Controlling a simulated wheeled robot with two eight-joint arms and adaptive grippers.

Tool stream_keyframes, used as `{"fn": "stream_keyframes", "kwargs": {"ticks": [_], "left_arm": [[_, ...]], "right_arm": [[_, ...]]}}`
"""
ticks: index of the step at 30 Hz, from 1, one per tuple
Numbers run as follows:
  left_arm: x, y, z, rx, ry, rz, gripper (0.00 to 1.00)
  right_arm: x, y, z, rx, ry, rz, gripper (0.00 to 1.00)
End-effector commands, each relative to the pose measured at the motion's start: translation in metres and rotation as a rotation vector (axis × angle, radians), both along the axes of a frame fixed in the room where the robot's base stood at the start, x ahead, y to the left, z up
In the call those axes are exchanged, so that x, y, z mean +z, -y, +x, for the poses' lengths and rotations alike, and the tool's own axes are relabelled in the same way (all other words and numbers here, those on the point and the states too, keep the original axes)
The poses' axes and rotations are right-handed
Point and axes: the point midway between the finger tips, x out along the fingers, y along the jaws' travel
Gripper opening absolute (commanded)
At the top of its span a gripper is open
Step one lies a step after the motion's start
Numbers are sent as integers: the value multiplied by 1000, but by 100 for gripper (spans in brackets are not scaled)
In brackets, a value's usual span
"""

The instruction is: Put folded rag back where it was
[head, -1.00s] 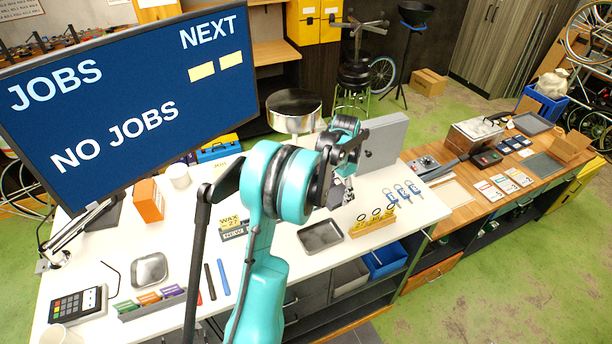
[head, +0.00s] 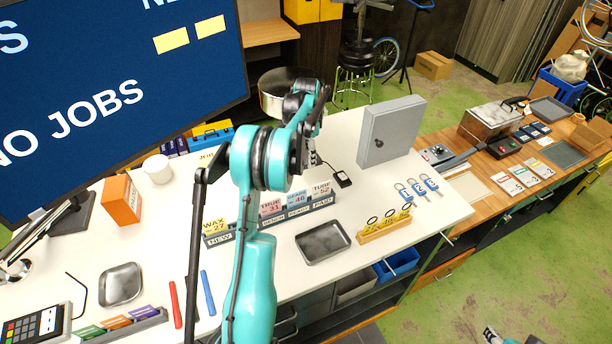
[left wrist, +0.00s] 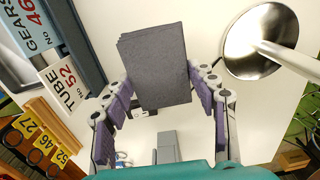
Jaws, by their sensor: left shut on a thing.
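The folded rag (left wrist: 155,65) is a dark grey, flat rectangle in the left wrist view. My left gripper (left wrist: 160,95) is shut on it, with purple-padded fingers along its two sides. The rag is above the white bench. In the head view my left gripper (head: 314,155) is small, over the back of the white bench (head: 360,205), and the rag cannot be made out there. My right gripper (head: 490,334) shows only in part at the bottom right edge, away from the bench, and its jaws cannot be read.
A card rack (head: 275,222), a dark tray (head: 323,242) and a yellow tag block (head: 384,227) sit in front.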

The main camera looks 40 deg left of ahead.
Motion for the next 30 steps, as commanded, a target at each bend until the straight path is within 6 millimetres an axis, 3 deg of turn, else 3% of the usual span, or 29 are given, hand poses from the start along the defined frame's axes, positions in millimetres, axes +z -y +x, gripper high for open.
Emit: {"fn": "stream_keyframes", "kwargs": {"ticks": [4,16,29,30], "left_arm": [[-27,0,0,0,0,0,31],[-73,0,0,0,0,0,31],[-83,0,0,0,0,0,31],[-82,0,0,0,0,0,66]], "right_arm": [[4,0,0,0,0,0,40],[7,0,0,0,0,0,40],[2,0,0,0,0,0,40],[3,0,0,0,0,0,40]]}}
